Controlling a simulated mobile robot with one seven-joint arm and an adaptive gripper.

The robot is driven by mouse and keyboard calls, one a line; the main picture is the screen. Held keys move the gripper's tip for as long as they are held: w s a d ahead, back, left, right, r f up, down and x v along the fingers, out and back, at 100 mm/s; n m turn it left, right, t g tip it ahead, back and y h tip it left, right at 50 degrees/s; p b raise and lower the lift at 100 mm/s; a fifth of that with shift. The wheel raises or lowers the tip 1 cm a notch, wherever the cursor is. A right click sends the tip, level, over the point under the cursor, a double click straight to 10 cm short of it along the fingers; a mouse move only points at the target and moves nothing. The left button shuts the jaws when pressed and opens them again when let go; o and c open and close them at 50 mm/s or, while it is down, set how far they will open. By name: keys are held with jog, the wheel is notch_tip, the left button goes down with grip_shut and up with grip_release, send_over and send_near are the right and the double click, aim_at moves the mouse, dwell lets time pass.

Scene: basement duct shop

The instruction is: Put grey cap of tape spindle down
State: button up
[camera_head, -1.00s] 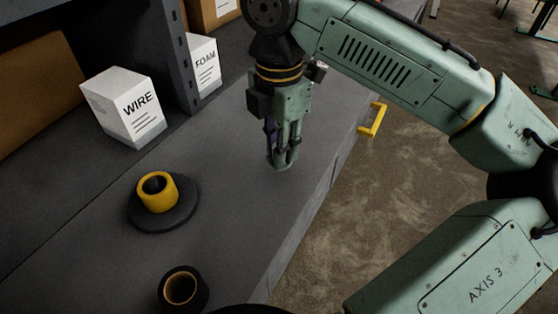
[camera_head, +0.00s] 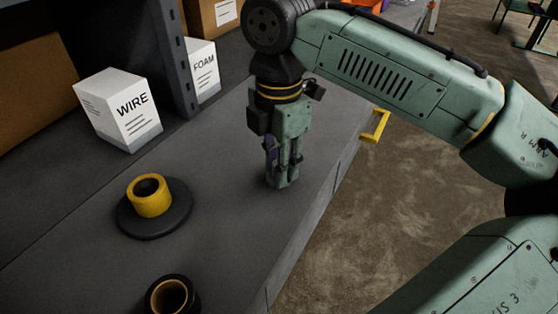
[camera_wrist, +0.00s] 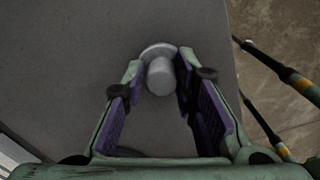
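The grey cap (camera_wrist: 161,77), a round knob on a wider disc, shows in the wrist view between my fingertips, over the grey bench. My gripper (camera_wrist: 160,73) has its purple-lined fingers apart on either side of the knob, with a visible gap at the left finger. In the head view my gripper (camera_head: 282,184) points down at the bench top, near its right edge, and the cap is hidden. The tape spindle (camera_head: 178,218) has a dark round base carrying a yellow tape roll (camera_head: 149,199), to the left of my gripper.
A dark tape roll (camera_head: 171,297) lies near the front of the bench (camera_head: 225,235). White WIRE (camera_head: 118,108) and FOAM (camera_head: 202,72) boxes stand beside a shelf post (camera_head: 173,60). A yellow handle (camera_head: 376,126) sticks out at the bench's right edge. Bare bench lies between spindle and gripper.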

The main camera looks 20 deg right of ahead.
jog(key=shift+o, duration=1.1)
notch_tip(320, 180, up, 12)
jog(key=shift+r, duration=0.2)
